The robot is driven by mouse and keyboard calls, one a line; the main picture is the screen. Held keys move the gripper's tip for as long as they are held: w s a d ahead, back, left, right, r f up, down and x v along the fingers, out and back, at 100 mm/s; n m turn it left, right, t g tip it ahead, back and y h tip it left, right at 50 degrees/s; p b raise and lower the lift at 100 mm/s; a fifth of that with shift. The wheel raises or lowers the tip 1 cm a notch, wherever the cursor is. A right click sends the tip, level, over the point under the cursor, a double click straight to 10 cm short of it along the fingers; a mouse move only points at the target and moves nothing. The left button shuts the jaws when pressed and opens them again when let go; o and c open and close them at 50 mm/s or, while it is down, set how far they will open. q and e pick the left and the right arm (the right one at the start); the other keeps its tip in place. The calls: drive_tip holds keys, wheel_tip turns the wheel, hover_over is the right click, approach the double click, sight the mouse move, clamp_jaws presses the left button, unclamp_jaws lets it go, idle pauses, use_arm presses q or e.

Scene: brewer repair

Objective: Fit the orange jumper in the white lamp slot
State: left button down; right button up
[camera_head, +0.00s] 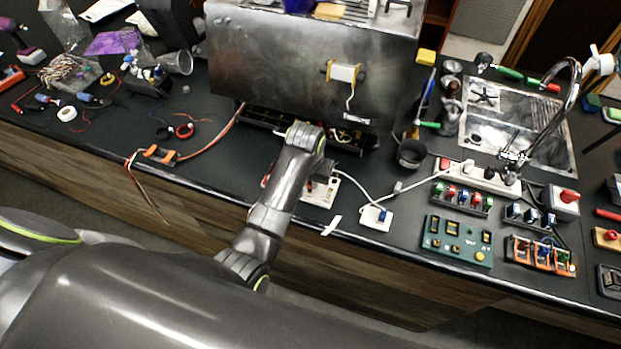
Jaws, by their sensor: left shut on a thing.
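My left arm reaches in over the front edge of the bench. Its wrist covers much of the left gripper (321,172), which is low over a white board (318,197) in front of the metal brewer. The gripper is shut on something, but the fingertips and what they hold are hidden. I cannot make out the orange jumper or the white lamp slot for certain. Orange-and-black parts sit in a rack (541,254) at the right. My right gripper is not in view.
The metal brewer (290,62) stands behind, with an open wired bay under it. An orange-and-black part (160,154) with wires lies left.

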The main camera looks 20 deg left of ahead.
use_arm(q)
drive_tip(key=shift+f, duration=0.2)
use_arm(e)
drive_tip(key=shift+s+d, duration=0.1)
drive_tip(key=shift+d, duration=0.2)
use_arm(q)
drive_tip(key=shift+f, duration=0.25)
idle(0.7)
drive_tip(key=c, duration=1.4)
unclamp_jaws()
drive_tip(key=shift+o, duration=0.2)
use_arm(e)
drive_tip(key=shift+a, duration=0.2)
